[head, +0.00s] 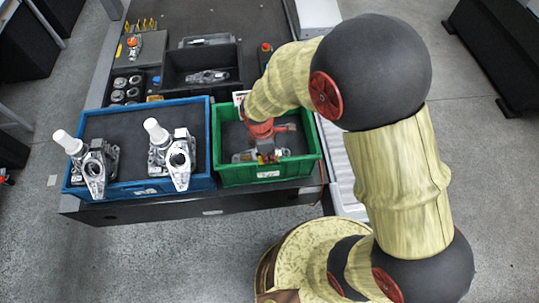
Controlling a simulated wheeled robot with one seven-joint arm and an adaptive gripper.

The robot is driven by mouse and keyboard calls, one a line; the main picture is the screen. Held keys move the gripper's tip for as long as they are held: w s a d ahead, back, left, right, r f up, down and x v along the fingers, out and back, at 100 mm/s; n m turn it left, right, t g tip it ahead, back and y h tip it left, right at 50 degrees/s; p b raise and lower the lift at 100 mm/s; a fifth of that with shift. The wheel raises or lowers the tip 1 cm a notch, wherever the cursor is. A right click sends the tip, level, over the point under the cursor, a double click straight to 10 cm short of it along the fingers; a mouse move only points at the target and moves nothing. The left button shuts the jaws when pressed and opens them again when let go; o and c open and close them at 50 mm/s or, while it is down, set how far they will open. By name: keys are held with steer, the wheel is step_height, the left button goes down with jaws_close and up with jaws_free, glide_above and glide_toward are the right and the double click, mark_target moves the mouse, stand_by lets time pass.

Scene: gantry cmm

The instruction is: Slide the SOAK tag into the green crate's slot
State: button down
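The green crate (232,176) stands at the right front of the bench, with a small white label (268,174) on its front wall. My arm reaches over it from the right. My gripper (267,158) points down inside the crate, above or beside a grey metal part (244,156) lying there. The fingers are small and dark, and I cannot tell whether they are open or hold anything. A small white card (240,98) with dark marks shows at the crate's back edge, partly behind my arm. Its text is unreadable, so I cannot tell whether it is the SOAK tag.
A blue crate (130,190) at left holds two metal castings (97,165) with white cylinders. Floor at front is clear.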

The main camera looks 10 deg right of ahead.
steer(key=shift+f+b, duration=0.3)
steer(key=shift+f, duration=0.65)
stand_by(1.0)
steer(key=shift+f, duration=0.25)
steer(key=shift+f+b, duration=0.4)
steer(key=shift+f, duration=0.2)
stand_by(0.4)
steer(key=c, duration=2.3)
jaws_free()
steer(key=o, duration=0.3)
steer(key=shift+o, duration=0.5)
steer(key=shift+o, duration=0.9)
steer(key=shift+r, duration=0.1)
